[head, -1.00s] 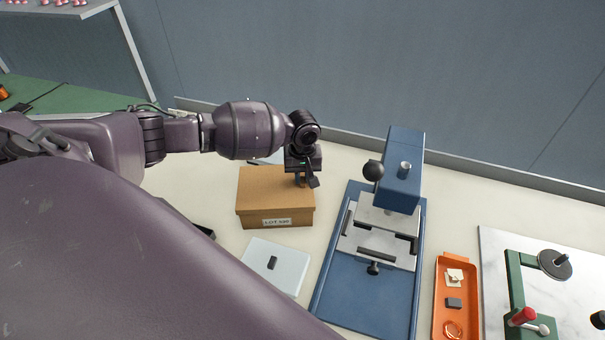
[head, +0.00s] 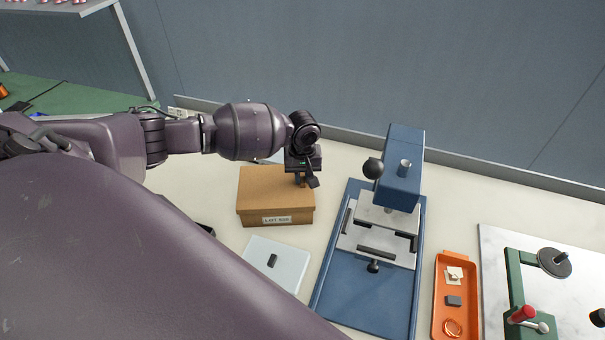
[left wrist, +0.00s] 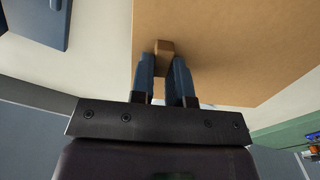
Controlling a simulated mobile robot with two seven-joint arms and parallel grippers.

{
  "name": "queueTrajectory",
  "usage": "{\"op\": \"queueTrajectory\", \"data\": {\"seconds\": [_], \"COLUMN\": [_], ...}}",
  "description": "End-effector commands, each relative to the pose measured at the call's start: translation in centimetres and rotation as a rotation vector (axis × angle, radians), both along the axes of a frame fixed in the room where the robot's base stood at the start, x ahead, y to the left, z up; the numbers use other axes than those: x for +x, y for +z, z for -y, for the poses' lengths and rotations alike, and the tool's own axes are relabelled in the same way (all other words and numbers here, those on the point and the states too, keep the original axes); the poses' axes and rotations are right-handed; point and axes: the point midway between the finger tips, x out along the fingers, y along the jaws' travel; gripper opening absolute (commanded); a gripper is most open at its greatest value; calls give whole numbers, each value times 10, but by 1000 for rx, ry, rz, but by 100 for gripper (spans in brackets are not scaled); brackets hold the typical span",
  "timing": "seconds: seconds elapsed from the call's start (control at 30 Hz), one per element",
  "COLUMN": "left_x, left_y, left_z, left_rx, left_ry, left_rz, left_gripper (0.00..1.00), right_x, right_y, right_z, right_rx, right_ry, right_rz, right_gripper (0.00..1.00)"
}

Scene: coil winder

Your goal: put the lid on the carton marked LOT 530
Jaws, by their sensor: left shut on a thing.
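The brown carton (head: 270,217) stands on the pale bench in the head view, with a small white label on its front that reads roughly as LOT 530. The brown lid (head: 262,182) lies flat over the top of the carton, its rim level along the front; I see no gap. My left gripper (head: 300,180) is over the lid's right rear part, pointing down. In the left wrist view its two fingers (left wrist: 163,68) are shut on the small brown handle (left wrist: 164,50) of the lid. The back side of the carton is hidden. My right gripper is not in view.
A pale flat plate (head: 289,258) with a dark block lies in front of the carton. A blue press (head: 366,293) stands to the right, close by. Beyond it are an orange tray (head: 439,290) and a green fixture (head: 515,270) on a marbled slab. A wall runs behind.

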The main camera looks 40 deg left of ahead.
Motion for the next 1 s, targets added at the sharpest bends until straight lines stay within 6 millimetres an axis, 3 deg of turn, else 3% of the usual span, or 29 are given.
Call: {"op": "queueTrajectory", "data": {"seconds": [0.33,0.37,0.53,0.73,0.9,1.0], "left_x": [0,0,0,0,0,0], "left_y": [-1,-1,-1,-1,-1,-1], "left_z": [0,0,0,0,0,0], "left_rx": [0,0,0,0,0,0], "left_ry": [0,0,0,0,0,0], "left_rz": [0,0,0,0,0,0], "left_gripper": [0,20,46,47,71,71], "right_x": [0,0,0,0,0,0], "right_y": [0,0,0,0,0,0], "right_z": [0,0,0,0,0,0], "right_rx": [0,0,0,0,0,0], "right_ry": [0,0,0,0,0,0], "right_rz": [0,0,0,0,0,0], "right_gripper": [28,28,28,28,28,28]}}
